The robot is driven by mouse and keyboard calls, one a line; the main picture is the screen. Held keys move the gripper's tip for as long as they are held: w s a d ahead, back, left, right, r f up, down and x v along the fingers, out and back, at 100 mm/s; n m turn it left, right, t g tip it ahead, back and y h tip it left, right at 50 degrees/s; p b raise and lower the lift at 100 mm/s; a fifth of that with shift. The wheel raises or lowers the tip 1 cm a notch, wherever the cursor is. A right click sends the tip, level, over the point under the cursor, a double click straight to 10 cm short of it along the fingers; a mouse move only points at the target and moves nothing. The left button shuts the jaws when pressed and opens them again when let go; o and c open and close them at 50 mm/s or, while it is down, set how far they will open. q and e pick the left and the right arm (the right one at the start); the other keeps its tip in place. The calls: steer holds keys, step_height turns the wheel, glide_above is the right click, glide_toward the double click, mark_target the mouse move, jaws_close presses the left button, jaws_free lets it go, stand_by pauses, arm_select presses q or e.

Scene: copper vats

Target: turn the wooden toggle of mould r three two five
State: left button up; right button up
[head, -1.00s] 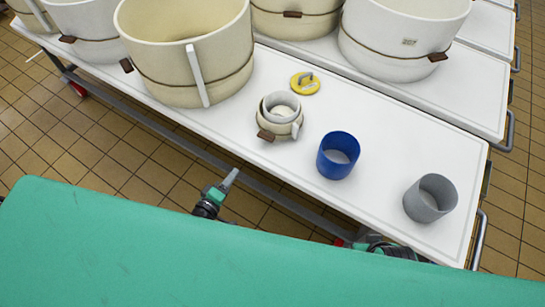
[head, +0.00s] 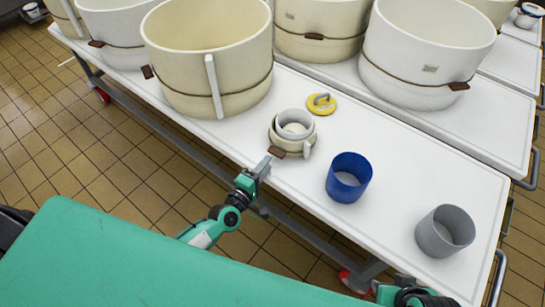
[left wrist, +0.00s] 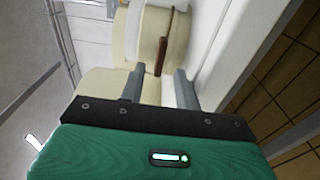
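A small cream mould (head: 288,137) with a grey-white ring-shaped piece in its mouth stands near the front edge of the white table. Its brown wooden toggle (head: 278,152) faces my left gripper. No number can be read on it. My left gripper (head: 264,164) is just short of the toggle at the table edge. In the left wrist view, the left gripper (left wrist: 159,72) has its two grey fingers apart, with the upright brown toggle (left wrist: 163,55) showing ahead between them. Contact cannot be made out. My right arm shows at the bottom right; its fingers are not visible.
A large cream vat (head: 209,60) stands left of the mould. A yellow lid (head: 322,104) lies behind it. A blue cup (head: 348,178) and a grey cup (head: 444,231) stand to the right. The white table (head: 395,150) is clear between them.

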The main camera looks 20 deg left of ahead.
mark_target(277, 152)
arm_select(q)
steer(key=shift+x, duration=2.25)
jaws_close()
